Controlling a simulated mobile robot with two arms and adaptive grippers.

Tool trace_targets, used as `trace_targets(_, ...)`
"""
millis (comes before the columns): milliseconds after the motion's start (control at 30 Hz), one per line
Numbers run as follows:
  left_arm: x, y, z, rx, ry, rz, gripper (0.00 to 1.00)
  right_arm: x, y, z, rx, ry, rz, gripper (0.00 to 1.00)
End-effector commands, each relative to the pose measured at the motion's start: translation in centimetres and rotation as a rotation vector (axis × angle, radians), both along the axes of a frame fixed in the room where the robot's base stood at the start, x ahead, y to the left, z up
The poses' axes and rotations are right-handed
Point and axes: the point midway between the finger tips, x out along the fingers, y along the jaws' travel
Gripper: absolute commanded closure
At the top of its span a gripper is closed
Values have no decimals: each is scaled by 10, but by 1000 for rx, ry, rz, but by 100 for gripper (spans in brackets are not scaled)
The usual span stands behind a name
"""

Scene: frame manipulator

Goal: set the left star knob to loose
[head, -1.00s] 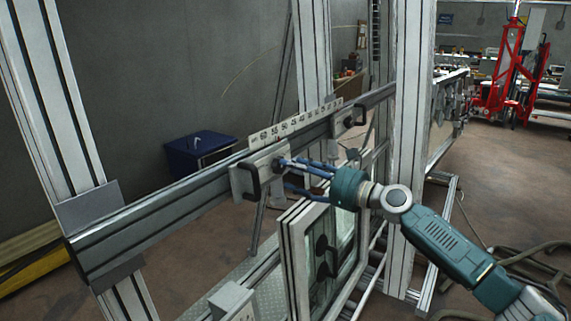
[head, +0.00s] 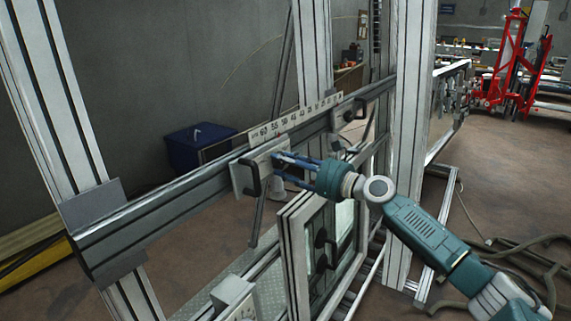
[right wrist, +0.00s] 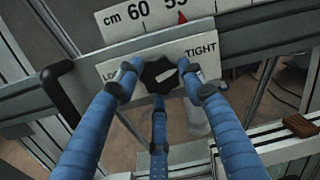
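The left star knob (right wrist: 160,76) is black with a white pointer mark, on a pale plate on the rail. Its pointer leans up and right, towards the word TIGHT; the loose label at left is partly covered by a finger. My right gripper (head: 277,168) reaches this plate (head: 247,180) from the right in the head view. In the right wrist view its blue fingers (right wrist: 160,88) stand around the knob, one on each side and one below. Narrow gaps seem to show between the side fingertips and the knob. My left gripper is not in view.
A black handle (right wrist: 62,95) stands out from the plate, left of the knob. A centimetre scale (head: 297,117) runs along the rail (head: 165,213). A second carriage with a handle (head: 352,110) sits farther right. A framed window (head: 297,240) stands below my right gripper.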

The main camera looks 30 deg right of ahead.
Motion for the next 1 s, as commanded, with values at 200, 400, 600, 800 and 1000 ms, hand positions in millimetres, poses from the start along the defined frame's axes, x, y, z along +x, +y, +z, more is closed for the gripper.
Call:
trace_targets(200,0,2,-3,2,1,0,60,0,0,-1,-14,-6,1,87)
trace_targets(400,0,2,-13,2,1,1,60,0,-1,-3,-81,-35,8,87)
trace_targets(600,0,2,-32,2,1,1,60,1,-2,-5,-215,-92,23,87)
trace_targets(800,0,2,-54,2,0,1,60,1,-3,-5,-387,-164,40,87)
trace_targets(1000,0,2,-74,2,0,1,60,1,-3,-4,-563,-237,61,87)
